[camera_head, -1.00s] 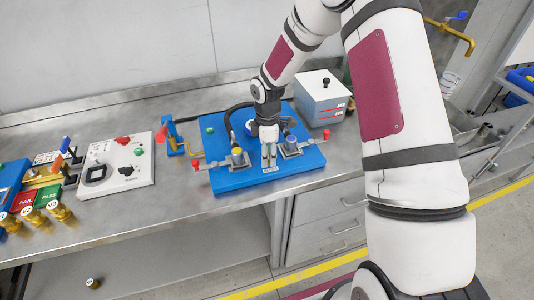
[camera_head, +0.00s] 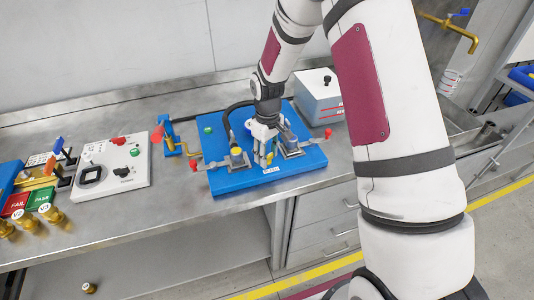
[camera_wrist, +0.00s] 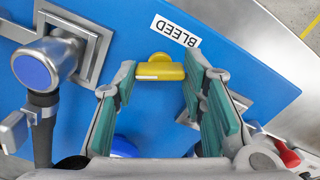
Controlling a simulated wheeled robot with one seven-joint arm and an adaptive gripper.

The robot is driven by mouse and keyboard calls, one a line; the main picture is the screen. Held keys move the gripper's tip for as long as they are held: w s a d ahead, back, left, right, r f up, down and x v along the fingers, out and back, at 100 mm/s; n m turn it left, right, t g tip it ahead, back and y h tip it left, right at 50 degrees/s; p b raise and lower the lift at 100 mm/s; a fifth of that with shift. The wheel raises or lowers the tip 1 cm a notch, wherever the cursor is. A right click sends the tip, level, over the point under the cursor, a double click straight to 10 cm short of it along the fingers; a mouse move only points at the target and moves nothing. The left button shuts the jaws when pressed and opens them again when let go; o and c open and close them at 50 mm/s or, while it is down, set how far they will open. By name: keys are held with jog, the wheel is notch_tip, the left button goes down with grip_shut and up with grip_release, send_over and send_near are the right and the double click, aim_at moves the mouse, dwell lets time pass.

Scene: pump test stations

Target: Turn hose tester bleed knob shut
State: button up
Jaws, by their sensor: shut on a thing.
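The yellow bleed knob (camera_wrist: 160,72) shows in the wrist view beside the white BLEED label (camera_wrist: 175,30) on the blue hose tester board. Its bar lies crosswise between the two teal-padded fingers of my gripper (camera_wrist: 162,95), which is shut on it. In the head view my gripper (camera_head: 267,152) points down over the front middle of the blue board (camera_head: 225,182). The fingers largely hide the knob there. The BLEED label (camera_head: 271,170) is at the board's front edge.
Metal clamps (camera_head: 235,158) and (camera_head: 291,145) stand on either side of my gripper. A black hose (camera_head: 228,122) curves behind it. A grey box (camera_head: 320,100) stands at the back right, and a white panel (camera_head: 112,165) lies at the left.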

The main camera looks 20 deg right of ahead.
jog(key=m, duration=0.5)
jog(key=shift+b, duration=0.35)
jog(key=shift+m, duration=0.3)
jog(key=o, duration=1.2)
jog(key=shift+c, duration=0.2)
notch_tip(320, 180, up, 12)
